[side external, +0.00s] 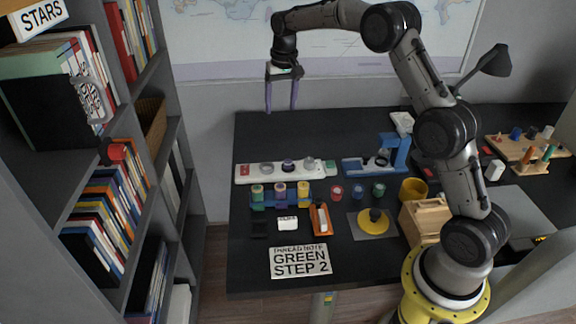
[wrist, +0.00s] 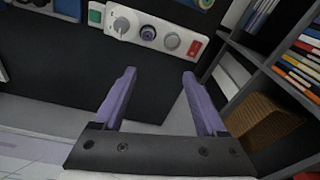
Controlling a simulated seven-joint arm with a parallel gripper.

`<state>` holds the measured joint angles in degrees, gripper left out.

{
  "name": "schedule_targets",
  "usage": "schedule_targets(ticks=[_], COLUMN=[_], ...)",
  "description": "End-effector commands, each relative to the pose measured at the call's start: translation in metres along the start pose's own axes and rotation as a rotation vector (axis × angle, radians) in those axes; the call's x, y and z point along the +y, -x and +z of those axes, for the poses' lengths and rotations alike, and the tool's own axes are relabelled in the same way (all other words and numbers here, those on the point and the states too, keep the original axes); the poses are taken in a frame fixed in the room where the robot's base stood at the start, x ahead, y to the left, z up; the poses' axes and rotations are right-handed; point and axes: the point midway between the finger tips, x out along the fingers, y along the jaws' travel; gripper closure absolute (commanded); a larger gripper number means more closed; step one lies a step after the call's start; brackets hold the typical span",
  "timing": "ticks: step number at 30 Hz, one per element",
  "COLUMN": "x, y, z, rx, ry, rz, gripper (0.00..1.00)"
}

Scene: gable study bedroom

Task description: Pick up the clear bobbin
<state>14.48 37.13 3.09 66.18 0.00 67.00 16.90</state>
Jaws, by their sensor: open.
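My gripper (side external: 281,108) is open and empty, raised above the far left part of the black table. In the wrist view its two purple fingers (wrist: 164,78) are apart with only table and floor between them. A white strip (side external: 254,179) lies ahead, bearing round pieces: a grey one (side external: 266,168), a dark-centred one (side external: 288,165) and a pale one (side external: 309,164). The strip also shows in the wrist view (wrist: 194,33), beyond the fingertips. I cannot tell for sure which piece is the clear bobbin.
A blue rack (side external: 270,205) holds thread spools. Red (side external: 336,191), blue (side external: 357,190) and green (side external: 378,189) bobbins stand nearby. A card (side external: 300,260) reads "THREAD NOTE GREEN STEP 2". A bookshelf (side external: 152,202) rises at left. The table's far left is clear.

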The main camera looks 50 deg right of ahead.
Motion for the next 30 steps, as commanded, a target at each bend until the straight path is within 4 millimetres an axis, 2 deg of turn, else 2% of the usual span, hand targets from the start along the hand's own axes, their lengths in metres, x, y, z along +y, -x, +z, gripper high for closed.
schedule_targets(ticks=[1,3,6,11,21,30], x=[0.006,0.012,0.020,0.026,0.028,0.029], y=[-0.023,-0.045,-0.067,-0.085,-0.145,-0.163], z=[-0.004,-0.004,-0.001,0.001,0.008,0.009], rx=[-0.028,-0.061,-0.098,-0.113,-0.113,-0.110], ry=[-0.012,-0.022,-0.033,-0.042,-0.041,-0.041], rz=[0.010,0.020,0.032,0.037,0.037,0.036], gripper=[0.26,0.26,0.26,0.26,0.26,0.26])
